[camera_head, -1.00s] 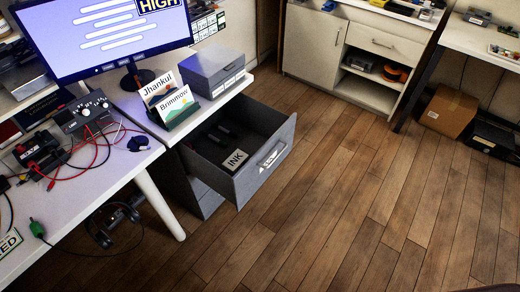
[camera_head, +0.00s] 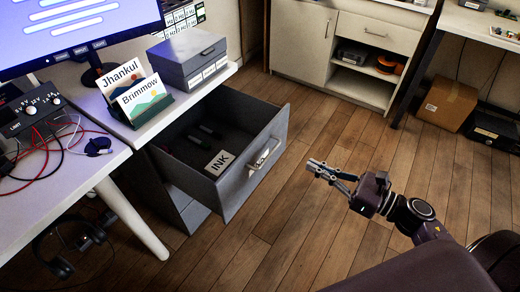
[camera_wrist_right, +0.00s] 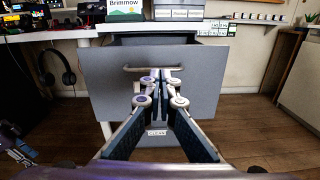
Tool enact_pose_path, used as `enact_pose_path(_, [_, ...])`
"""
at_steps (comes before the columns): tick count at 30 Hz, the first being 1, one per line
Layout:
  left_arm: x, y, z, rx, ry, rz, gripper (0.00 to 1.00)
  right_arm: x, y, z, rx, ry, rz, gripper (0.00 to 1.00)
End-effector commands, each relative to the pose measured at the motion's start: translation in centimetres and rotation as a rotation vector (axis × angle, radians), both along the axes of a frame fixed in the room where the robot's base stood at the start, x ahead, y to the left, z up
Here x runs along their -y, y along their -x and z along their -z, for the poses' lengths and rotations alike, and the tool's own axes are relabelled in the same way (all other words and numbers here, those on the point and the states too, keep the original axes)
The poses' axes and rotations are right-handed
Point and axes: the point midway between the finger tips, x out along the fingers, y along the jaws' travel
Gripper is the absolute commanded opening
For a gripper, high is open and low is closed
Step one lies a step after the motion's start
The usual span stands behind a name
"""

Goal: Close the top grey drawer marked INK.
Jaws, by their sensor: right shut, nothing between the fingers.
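The grey top drawer marked INK (camera_head: 246,178) is pulled well out of its cabinet under the white desk, with a few dark items and an INK label card inside. Its bar handle (camera_head: 265,153) is on the front face. My right gripper (camera_head: 312,167) is shut and empty, to the right of the drawer front and apart from it in the head view. In the right wrist view the drawer front (camera_wrist_right: 202,82) is straight ahead, with the handle (camera_wrist_right: 153,68) just beyond my fingertips (camera_wrist_right: 158,80).
A lower grey drawer (camera_head: 187,208) sits below, mostly covered. Two name cards in a holder (camera_head: 150,112) and a grey box (camera_head: 187,57) stand on the desk above. A headset (camera_head: 75,245) hangs under the desk. The wooden floor (camera_head: 330,225) right of the drawer is clear.

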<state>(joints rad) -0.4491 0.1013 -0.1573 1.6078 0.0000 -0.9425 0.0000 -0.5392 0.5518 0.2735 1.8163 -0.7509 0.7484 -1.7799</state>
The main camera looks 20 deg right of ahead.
Motion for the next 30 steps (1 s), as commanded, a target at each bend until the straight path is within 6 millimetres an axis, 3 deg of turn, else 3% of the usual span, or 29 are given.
enact_pose_path(5, [0.0,-0.1,-0.1,0.001,0.000,0.000,0.40,-1.2,-0.3,-0.7,0.046,0.054,-0.036,0.00])
enact_pose_path(21, [-0.2,1.1,1.8,-0.012,-0.002,0.003,0.40,-7.4,-8.5,-0.8,0.043,0.049,-0.031,0.00])
enact_pose_path(30, [-0.4,1.7,2.8,-0.014,-0.003,0.004,0.40,-9.0,-10.6,-0.6,0.039,0.048,-0.029,0.00])
